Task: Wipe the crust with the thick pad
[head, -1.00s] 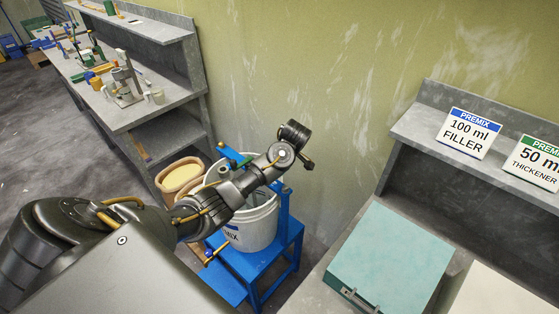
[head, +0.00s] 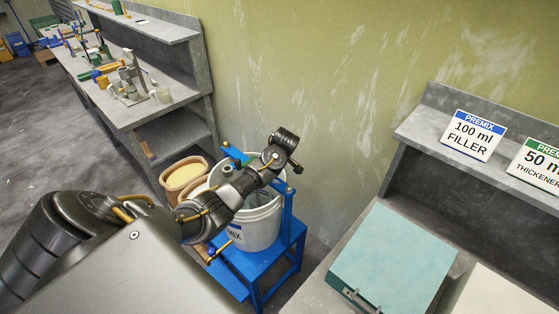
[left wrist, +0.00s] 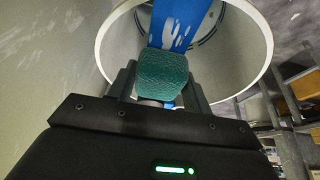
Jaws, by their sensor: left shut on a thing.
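The thick pad (left wrist: 163,72) is a green textured block in the left wrist view. My left gripper (left wrist: 160,88) is shut on it, with a dark finger on each side. Just beyond the pad is a blue bar (left wrist: 183,12) with white crust patches (left wrist: 180,42) on it, inside the round rim of the white pail (left wrist: 262,62). I cannot tell whether the pad touches the bar. My right gripper is not in view.
The pail stands on a blue stand (head: 268,262) with a blue upright (head: 287,212). Cream-filled tubs (head: 184,172) sit behind it. A cluttered grey bench (head: 140,110) is at the left. A teal panel (head: 395,258) and a shelf with PREMIX signs (head: 472,135) are at the right.

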